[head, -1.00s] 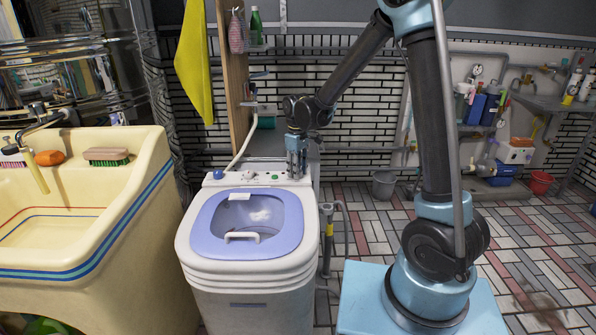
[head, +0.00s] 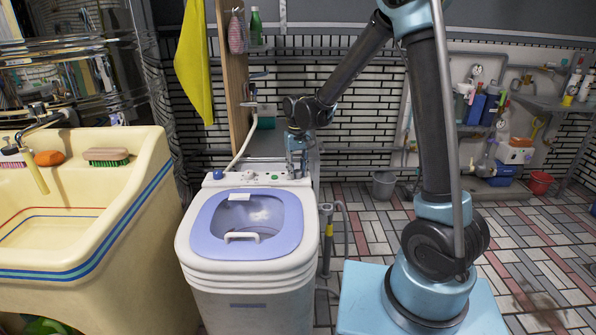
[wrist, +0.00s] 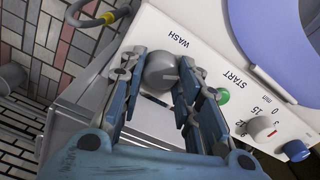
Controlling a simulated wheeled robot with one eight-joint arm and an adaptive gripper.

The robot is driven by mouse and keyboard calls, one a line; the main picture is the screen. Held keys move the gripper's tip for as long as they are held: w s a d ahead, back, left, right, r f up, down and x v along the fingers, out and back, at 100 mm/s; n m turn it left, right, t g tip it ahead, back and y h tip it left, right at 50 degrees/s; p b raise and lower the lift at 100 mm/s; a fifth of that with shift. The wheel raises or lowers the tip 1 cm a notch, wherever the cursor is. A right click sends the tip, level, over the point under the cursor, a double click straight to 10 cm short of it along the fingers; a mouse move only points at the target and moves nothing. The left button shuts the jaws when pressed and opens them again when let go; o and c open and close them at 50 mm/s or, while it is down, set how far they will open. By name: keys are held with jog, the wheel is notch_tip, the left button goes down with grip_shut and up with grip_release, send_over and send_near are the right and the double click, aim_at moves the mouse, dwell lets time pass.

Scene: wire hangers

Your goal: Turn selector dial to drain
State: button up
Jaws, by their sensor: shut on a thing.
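The washing machine (head: 247,255) stands in the middle of the head view, with its control panel along the back edge. The selector dial (wrist: 160,71), a round grey knob, is on the panel beside the word WASH in the wrist view. My gripper (wrist: 165,70) has its two blue fingers on either side of the dial and is shut on it. In the head view my gripper (head: 297,170) points down at the right end of the panel and hides the dial. No drain label can be read in either view.
In the wrist view a green button (wrist: 222,96) by START, a grey timer knob (wrist: 260,128) and a blue button (wrist: 295,150) lie along the panel. A cream sink (head: 130,220) stands left.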

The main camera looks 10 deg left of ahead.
aim_at(298, 170)
jog(key=shift+w, duration=0.15)
jog(key=o, duration=1.1)
jog(key=shift+c, duration=0.2)
jog(key=shift+r, duration=0.1)
notch_tip(298, 170, up, 12)
